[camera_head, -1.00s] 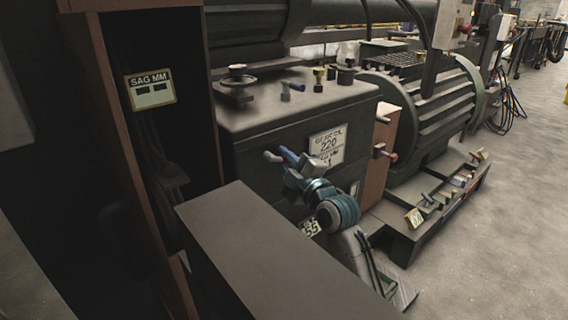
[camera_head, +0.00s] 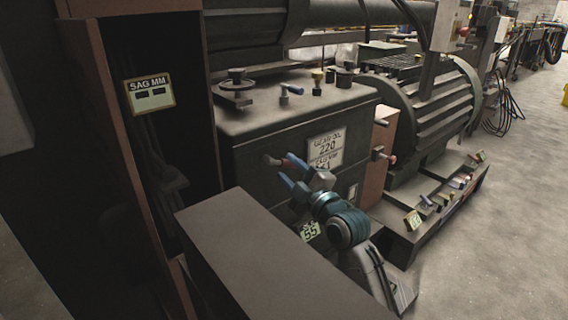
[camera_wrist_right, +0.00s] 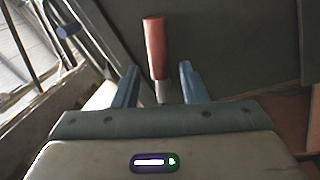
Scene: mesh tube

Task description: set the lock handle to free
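A red handle (camera_wrist_right: 155,50) with a pale metal lower end shows in the right wrist view, between and partly beyond my finger tips. In the head view, a small reddish part of it (camera_head: 287,166) shows at the front of the dark gearbox housing, beside a grey knob end (camera_head: 272,160). My right gripper (camera_head: 291,170) is open, with its blue fingers spread. In the right wrist view the gripper (camera_wrist_right: 158,68) has one finger on each side of the handle, with gaps visible. Whether the handle is the lock handle cannot be read. My left gripper is not in view.
A dark box top (camera_head: 270,250) stands in front of the gearbox (camera_head: 250,150). A brown cabinet (camera_head: 113,130) stands at left. Open floor (camera_head: 500,230) lies at right.

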